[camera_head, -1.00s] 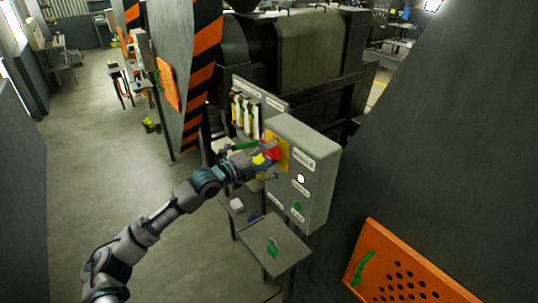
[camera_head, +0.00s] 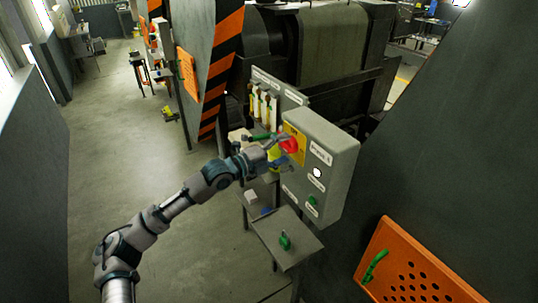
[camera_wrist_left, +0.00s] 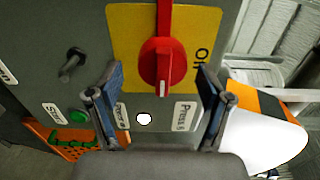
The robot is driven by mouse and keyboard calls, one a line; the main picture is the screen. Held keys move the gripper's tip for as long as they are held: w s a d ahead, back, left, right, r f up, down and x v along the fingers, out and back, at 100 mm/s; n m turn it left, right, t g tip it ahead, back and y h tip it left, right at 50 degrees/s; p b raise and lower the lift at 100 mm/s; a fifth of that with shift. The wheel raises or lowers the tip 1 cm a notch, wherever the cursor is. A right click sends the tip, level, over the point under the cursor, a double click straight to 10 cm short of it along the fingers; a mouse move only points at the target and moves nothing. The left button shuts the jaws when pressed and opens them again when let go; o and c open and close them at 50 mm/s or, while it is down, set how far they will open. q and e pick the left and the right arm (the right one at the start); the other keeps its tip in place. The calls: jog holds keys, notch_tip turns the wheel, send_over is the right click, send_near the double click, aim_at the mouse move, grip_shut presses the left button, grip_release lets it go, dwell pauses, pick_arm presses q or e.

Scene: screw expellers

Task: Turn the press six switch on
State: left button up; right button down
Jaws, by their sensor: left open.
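The red rotary switch (camera_head: 291,145) sits on a yellow plate (camera_head: 301,150) on the front of a grey control box (camera_head: 338,165). In the left wrist view the red switch (camera_wrist_left: 162,62) has a long handle running up and down the picture, with a white mark near its lower end. "Off" is printed to its right. My left gripper (camera_head: 279,149) is at the switch. In the wrist view its open fingers (camera_wrist_left: 161,75) stand on either side of the knob, with visible gaps. Contact cannot be told. My right gripper is not in view.
The box also carries a white lamp (camera_head: 317,172), a green button (camera_head: 312,202) and a black knob (camera_wrist_left: 72,62). Below is a small grey shelf (camera_head: 268,231) with a green-handled item (camera_head: 285,243). An orange perforated panel (camera_head: 425,275) stands right.

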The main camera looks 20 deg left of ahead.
pick_arm(q)
jog(key=v, duration=1)
jog(key=shift+s+a, duration=0.2)
jog(key=shift+a, duration=0.1)
jog(key=shift+d+f, duration=0.1)
